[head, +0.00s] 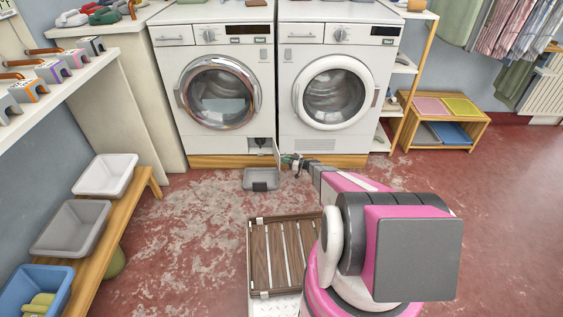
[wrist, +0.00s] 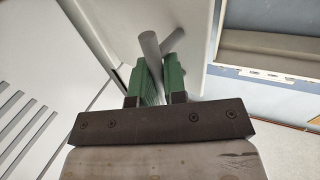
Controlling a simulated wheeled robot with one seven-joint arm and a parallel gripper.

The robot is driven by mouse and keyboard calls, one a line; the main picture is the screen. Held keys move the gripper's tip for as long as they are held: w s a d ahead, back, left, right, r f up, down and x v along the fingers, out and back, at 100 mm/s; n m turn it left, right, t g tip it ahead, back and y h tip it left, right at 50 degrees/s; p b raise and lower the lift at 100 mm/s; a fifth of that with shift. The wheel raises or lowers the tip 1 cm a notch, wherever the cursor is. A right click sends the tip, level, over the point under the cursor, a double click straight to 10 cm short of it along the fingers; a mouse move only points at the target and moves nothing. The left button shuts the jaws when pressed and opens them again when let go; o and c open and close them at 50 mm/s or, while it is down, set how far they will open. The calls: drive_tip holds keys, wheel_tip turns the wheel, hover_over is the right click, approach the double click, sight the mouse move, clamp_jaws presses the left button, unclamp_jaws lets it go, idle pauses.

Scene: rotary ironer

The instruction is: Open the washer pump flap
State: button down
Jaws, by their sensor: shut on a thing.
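The left washer (head: 214,85) has a chrome-rimmed round door. Its pump flap (head: 277,152) at the lower right of the front stands swung out, hinged on the right, with a dark opening (head: 261,143) beside it. My gripper (head: 290,160) is low on the floor side, just right of the flap. In the wrist view, my gripper's green fingers (wrist: 160,82) are shut on a grey round bar (wrist: 150,46), which looks like the flap's handle. A pale panel (wrist: 188,25) behind it seems to be the flap. The contact itself is too small to see in the head view.
A grey tray (head: 261,180) lies on the floor before the left washer. The right washer (head: 338,85) stands close by. A wooden slatted platform (head: 282,255) is nearer. A bench with tubs (head: 104,175) lines the left; the floor at right is clear.

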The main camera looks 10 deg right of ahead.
drive_tip(key=shift+w+d, duration=0.4)
drive_tip(key=shift+d, duration=0.3)
drive_tip(key=c, duration=1.2)
unclamp_jaws()
drive_tip(key=v, duration=1)
drive_tip(key=shift+s+d, duration=0.2)
drive_tip(key=shift+d, duration=0.15)
drive_tip(key=shift+r, duration=0.15)
